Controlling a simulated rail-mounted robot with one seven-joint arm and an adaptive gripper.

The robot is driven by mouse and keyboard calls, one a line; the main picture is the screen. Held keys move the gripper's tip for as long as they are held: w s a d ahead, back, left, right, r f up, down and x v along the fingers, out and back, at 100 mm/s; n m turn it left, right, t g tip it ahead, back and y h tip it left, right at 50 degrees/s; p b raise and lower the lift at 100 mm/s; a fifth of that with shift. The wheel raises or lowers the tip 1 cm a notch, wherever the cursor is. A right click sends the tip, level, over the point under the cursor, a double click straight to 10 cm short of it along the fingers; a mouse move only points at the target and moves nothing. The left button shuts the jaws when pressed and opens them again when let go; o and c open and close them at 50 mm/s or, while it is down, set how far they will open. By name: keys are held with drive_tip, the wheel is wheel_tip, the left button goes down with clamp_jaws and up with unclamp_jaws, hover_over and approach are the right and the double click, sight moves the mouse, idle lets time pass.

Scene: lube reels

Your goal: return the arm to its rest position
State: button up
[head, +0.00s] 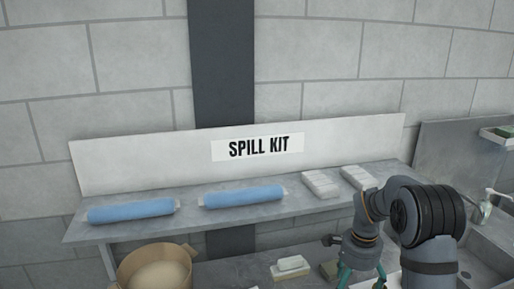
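My gripper (362,276) shows at the bottom edge of the head view, right of centre, pointing down from my bent arm. Its two teal fingers stand apart at the top, but their tips are cut off by the frame edge. I cannot tell whether it is open or shut, or whether anything is between the fingers. It hangs in front of and below the shelf (230,219), over a lower surface (245,270).
Two blue rolls (131,211) (243,196) and two white packs (320,184) (358,178) lie on the shelf under a "SPILL KIT" sign (258,147). A tan bucket (157,270) and a white block (290,264) are below. A metal sink (480,265) is right of my arm.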

drive_tip(key=w+a+f+p, duration=0.1)
drive_tip(key=w+a, duration=0.1)
drive_tip(key=w+a+f+p, duration=0.1)
drive_tip(key=w+a+f, duration=0.1)
drive_tip(key=w+a+f+p, duration=0.1)
drive_tip(key=w+a+f, duration=0.1)
drive_tip(key=a, duration=0.1)
drive_tip(key=shift+f, duration=0.2)
drive_tip(key=shift+w+a+f+p, duration=0.3)
drive_tip(key=shift+a+f, duration=0.1)
drive_tip(key=shift+a, duration=0.25)
drive_tip(key=shift+d, duration=0.1)
